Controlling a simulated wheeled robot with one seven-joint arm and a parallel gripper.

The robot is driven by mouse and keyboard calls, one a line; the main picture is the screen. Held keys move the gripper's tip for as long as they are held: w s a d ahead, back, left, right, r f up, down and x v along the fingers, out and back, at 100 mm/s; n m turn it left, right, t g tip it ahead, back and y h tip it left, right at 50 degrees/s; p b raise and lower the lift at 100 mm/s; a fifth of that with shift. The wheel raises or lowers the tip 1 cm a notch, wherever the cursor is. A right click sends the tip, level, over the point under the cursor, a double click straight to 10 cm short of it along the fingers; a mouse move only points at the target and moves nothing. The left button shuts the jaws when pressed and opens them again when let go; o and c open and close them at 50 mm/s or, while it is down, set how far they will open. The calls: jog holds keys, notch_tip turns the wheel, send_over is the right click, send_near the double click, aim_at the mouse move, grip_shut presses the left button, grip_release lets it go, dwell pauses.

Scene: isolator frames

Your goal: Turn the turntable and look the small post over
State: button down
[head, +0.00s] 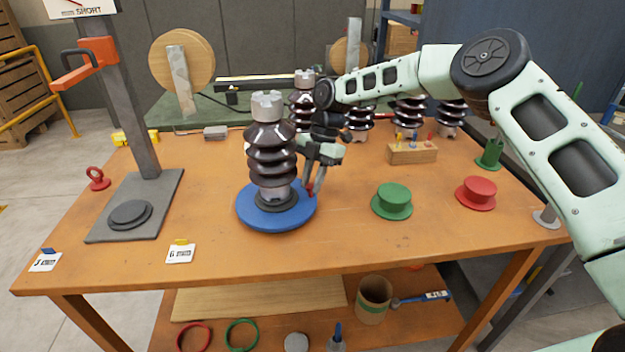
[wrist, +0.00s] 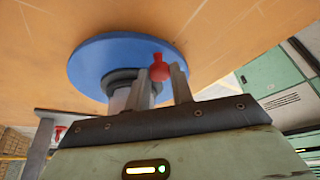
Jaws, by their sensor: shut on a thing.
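The small post (head: 270,150), a dark brown ribbed insulator with grey metal ends, stands upright on the blue turntable (head: 245,212). The turntable also shows in the wrist view (wrist: 90,62), with the post's grey lower end (wrist: 120,97) partly hidden by my gripper. A red knob (wrist: 160,68) stands at the turntable's edge. My gripper (head: 314,186) reaches down beside the post on its right. Its fingers (wrist: 167,82) are shut on the red knob, which is mostly hidden in the head view.
A grey stand (head: 145,100) with an orange handle is at left. A green spool (head: 392,200) and a red spool (head: 476,193) lie at right. Several insulators (head: 408,115) and a wooden block (head: 412,153) are behind. Two cards (head: 180,254) lie along the front edge.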

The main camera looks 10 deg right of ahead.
jog(key=c, duration=1.2)
grip_release()
jog(key=shift+c, duration=0.2)
jog(key=b+v, duration=0.1)
jog(key=v, duration=1.6)
jog(key=shift+r, duration=0.15)
